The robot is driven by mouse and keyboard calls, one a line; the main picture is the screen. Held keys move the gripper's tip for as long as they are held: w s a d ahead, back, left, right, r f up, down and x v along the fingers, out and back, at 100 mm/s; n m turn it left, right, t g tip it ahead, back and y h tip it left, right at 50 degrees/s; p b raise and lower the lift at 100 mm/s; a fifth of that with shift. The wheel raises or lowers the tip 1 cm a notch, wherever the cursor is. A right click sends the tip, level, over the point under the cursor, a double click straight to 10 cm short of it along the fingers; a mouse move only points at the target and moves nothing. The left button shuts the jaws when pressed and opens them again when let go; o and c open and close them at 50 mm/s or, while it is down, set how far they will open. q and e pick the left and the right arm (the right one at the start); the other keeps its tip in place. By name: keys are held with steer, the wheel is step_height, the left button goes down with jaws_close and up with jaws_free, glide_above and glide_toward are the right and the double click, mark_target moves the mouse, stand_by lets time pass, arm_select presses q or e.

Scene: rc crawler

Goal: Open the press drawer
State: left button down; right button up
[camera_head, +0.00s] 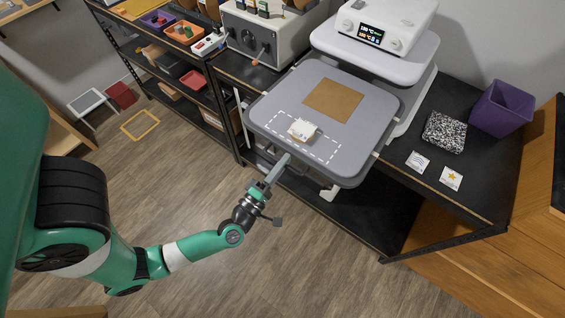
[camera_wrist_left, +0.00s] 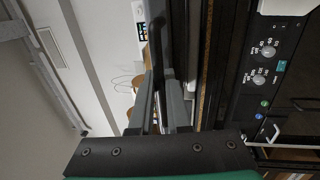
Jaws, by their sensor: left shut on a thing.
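The heat press stands on the black bench, with a white control box (camera_head: 388,22) and display on top of its pale upper plate (camera_head: 373,48). The grey press drawer (camera_head: 368,143) sits forward of the upper plate, with most of its top uncovered. It bears a brown square pad (camera_head: 333,100), a dashed outline and a small white folded item (camera_head: 302,129). My left gripper (camera_head: 284,161) is at the drawer's front edge, shut on its handle, which is mostly hidden. In the left wrist view the left gripper's fingers (camera_wrist_left: 166,100) are close together. My right gripper is not in view.
A grey machine with knobs (camera_head: 262,38) stands left of the press. A purple bin (camera_head: 502,108), a speckled block (camera_head: 444,132) and two cards (camera_head: 451,178) lie to the right. Shelves with small trays (camera_head: 184,32) are at the back left. The wooden floor in front is clear.

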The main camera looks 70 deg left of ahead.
arm_select(q)
steer(key=shift+s+d, duration=0.15)
steer(key=shift+s, duration=0.1)
steer(key=c, duration=1.2)
jaws_free()
steer(key=shift+o, duration=0.2)
steer(key=b+v, duration=0.1)
steer(key=v, duration=1)
steer(key=shift+s+b, duration=0.15)
steer(key=shift+b, duration=0.15)
